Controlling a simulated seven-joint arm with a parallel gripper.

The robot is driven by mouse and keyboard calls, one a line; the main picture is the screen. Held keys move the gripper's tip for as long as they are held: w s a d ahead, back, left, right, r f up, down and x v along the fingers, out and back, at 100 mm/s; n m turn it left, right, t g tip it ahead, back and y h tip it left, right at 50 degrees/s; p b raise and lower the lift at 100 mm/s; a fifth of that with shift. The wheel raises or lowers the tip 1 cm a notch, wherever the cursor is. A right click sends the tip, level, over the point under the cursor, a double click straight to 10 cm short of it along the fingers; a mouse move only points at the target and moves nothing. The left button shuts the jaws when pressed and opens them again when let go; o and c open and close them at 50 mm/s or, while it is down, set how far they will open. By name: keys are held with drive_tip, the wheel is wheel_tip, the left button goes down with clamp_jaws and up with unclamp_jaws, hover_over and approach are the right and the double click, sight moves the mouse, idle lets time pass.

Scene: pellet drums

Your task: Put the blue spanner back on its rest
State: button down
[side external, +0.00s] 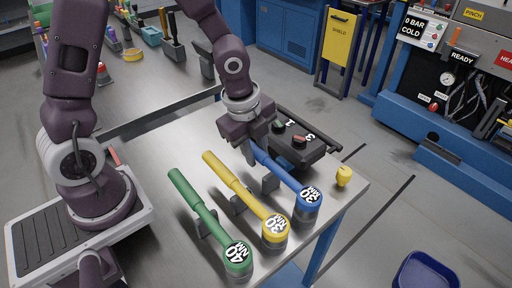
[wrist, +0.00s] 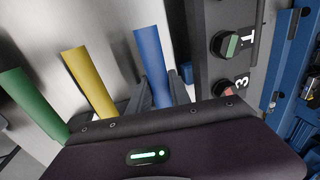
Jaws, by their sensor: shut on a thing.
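The blue spanner (side external: 283,174) has a round head marked with a number and "NM", and lies roughly parallel to the other two. My gripper (side external: 252,150) is shut on its handle near the far end. In the wrist view the blue handle (wrist: 152,58) runs between the dark fingers (wrist: 160,92). A grey rest (side external: 270,184) stands under the blue spanner's middle. I cannot tell whether the handle touches it or is slightly above.
A yellow spanner (side external: 235,183) and a green spanner (side external: 194,199) lie on the left. A black box (side external: 308,150) with buttons marked 1 and 3 is close behind my gripper. A small yellow knob (side external: 344,176) stands near the table's right edge.

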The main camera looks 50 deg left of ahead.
drive_tip(key=shift+f, duration=0.3)
drive_tip(key=shift+f, duration=0.2)
idle(0.3)
drive_tip(key=c, duration=1.1)
unclamp_jaws()
drive_tip(key=r, duration=0.3)
drive_tip(key=s+r, duration=0.1)
drive_tip(key=r, duration=0.3)
drive_tip(key=shift+s, duration=0.2)
